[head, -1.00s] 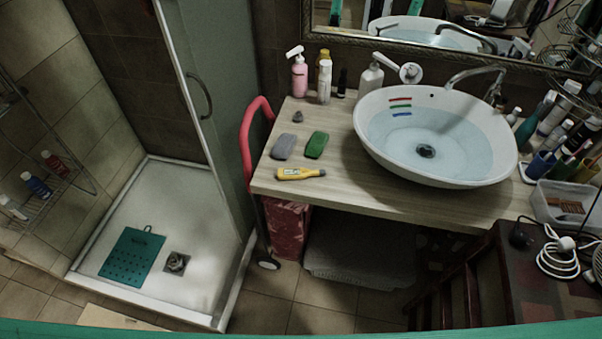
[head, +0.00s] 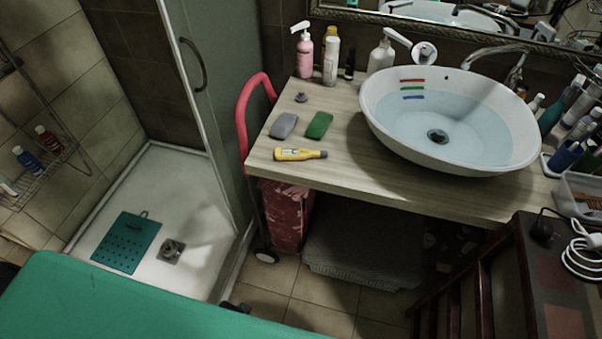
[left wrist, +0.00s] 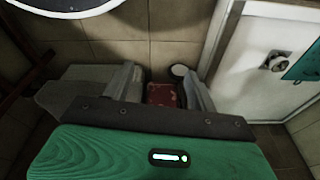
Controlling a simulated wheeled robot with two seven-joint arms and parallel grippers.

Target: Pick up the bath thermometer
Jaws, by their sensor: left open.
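The bath thermometer (head: 300,154) is yellow with a dark tip. It lies flat near the front left edge of the wooden counter (head: 350,170) in the head view, tip to the right. It cannot be made out in the left wrist view. My left gripper (left wrist: 161,88) is open and empty in the left wrist view, above the floor near a red object. In the head view my green left arm fills the lower left, below and in front of the counter, apart from the thermometer. My right gripper is not in view.
A grey sponge (head: 284,125) and a green sponge (head: 319,125) lie just behind the thermometer. The white basin (head: 450,165) stands to the right. Bottles (head: 331,62) line the back. A red-handled cart (head: 243,110) stands at the counter's left side.

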